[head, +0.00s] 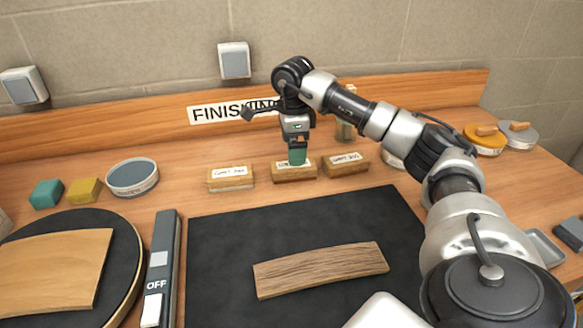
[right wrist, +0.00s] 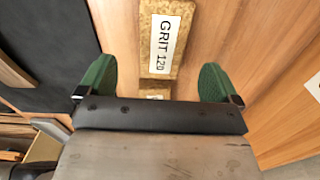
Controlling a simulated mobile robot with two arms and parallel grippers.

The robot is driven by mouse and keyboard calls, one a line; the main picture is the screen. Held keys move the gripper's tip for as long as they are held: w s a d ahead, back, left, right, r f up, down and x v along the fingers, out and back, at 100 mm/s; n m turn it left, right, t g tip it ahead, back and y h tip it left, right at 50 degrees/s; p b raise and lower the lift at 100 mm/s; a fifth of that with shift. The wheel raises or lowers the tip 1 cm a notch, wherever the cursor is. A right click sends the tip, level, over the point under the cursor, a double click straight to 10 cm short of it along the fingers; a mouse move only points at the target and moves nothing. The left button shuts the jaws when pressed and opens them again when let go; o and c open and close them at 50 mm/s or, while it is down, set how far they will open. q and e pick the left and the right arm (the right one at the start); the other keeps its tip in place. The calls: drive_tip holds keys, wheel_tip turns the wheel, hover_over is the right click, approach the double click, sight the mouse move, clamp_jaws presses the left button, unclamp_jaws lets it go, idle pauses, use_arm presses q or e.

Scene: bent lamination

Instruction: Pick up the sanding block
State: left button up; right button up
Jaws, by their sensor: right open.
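Three wooden sanding blocks with white labels lie in a row behind the black mat: a left one (head: 230,178), a middle one (head: 294,172) and a right one (head: 346,164). My right gripper (head: 298,153) points down over the middle block and hides part of its label. In the right wrist view my right gripper (right wrist: 158,80) is open, with green fingers spread wide. A block labelled GRIT 120 (right wrist: 160,40) lies in line with the gap, and neither finger touches it. My left gripper is not in view.
A curved dark wood strip (head: 320,270) lies on the black mat (head: 225,235). A round dark disc with a pale board (head: 55,270) and a grey OFF switch bar (head: 163,260) stand at left. Teal (head: 46,193) and yellow (head: 84,190) blocks and a round tin (head: 132,178) sit behind.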

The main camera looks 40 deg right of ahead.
sight(293, 169)
drive_tip(key=shift+w+f, duration=0.15)
drive_tip(key=shift+f, duration=0.6)
wheel_tip(293, 169, down, 5)
drive_tip(key=shift+d+r+p, duration=0.1)
drive_tip(key=shift+d+p, duration=0.05)
drive_tip(key=shift+p, duration=0.15)
drive_tip(key=shift+c, duration=0.4)
drive_tip(key=c, duration=0.9)
